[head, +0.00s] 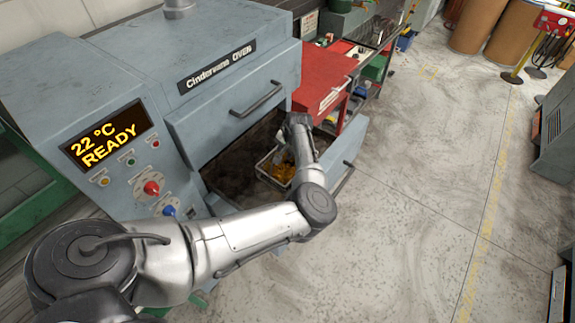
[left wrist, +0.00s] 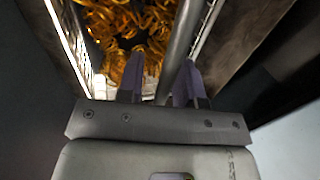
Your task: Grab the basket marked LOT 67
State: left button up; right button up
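A wire basket (head: 268,178) with a pale rim, filled with orange-gold coiled springs (head: 283,172), sits in the open oven (head: 222,95). No LOT 67 mark can be read on it. In the left wrist view the springs (left wrist: 125,25) lie beyond my left gripper (left wrist: 162,62). Its two fingers are apart, with a grey bar (left wrist: 182,38) running between them, closer to the right finger. I cannot tell whether they touch it. In the head view my left arm reaches over the basket, and its fingers are hidden. My right gripper is not in view.
The oven display (head: 108,133) reads 22 °C READY. The oven's lowered front (head: 340,163) lies near my arm. A red cabinet (head: 322,78) stands just beyond the oven. The concrete floor (head: 415,200) to the right is clear.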

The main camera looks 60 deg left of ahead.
pick_arm(q)
grip_shut()
dwell(1.1)
